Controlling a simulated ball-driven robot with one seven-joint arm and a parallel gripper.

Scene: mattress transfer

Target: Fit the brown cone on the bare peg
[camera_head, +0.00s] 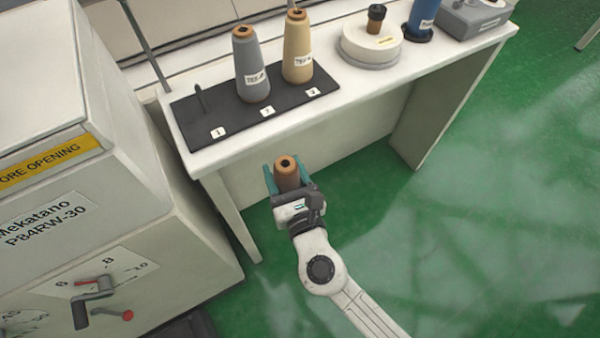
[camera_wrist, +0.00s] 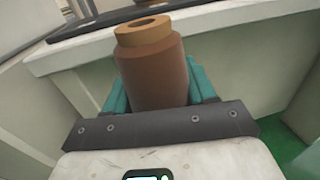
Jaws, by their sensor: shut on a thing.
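The brown cone (camera_head: 286,177) is upright between the teal fingers of my gripper (camera_head: 285,178), which is shut on it in front of the table's near edge and below its top. The brown cone also shows in the wrist view (camera_wrist: 154,76), with a hole in its top. The bare peg (camera_head: 199,97) stands on the black peg board (camera_head: 232,117), at the left, behind the label 1. A grey cone (camera_head: 251,66) stands at label 2 and a yellow cone (camera_head: 297,48) at label 3.
The white table (camera_head: 365,82) also bears a round white stand (camera_head: 371,46) with a dark cup, a blue spool (camera_head: 421,20) and a grey device (camera_head: 476,17). A large white machine (camera_head: 100,170) with a crank stands close on the left. The green floor (camera_head: 480,190) at right is clear.

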